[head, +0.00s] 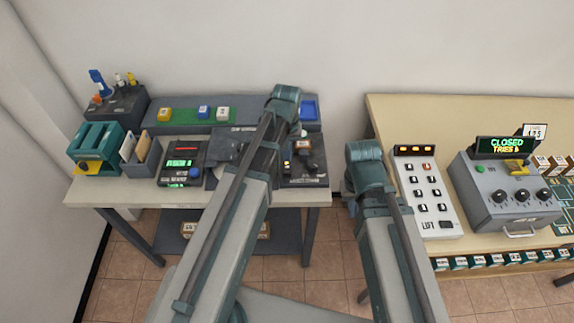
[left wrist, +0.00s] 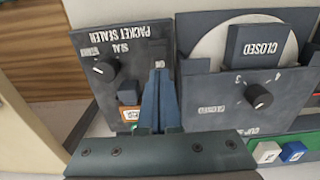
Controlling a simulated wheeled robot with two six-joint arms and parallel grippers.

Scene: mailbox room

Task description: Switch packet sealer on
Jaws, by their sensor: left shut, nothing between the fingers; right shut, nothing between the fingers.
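The packet sealer (left wrist: 143,58) is a dark panel that appears upside down in the left wrist view. In the head view the packet sealer (head: 312,180) is at the table's right end, partly behind my left arm. My left gripper (left wrist: 159,72) is shut and empty, its tips over the panel's edge by an ON label. The fingers hide what lies beneath them; contact cannot be told. My right gripper is out of view; only its arm shows.
Beside the packet sealer stands a dark unit with a CLOSED plate (left wrist: 262,48) and a numbered knob (left wrist: 258,96). A shelf (head: 185,107) with coloured blocks runs behind. A separate bench at right holds a button panel (head: 428,195) and a grey dial box (head: 505,190).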

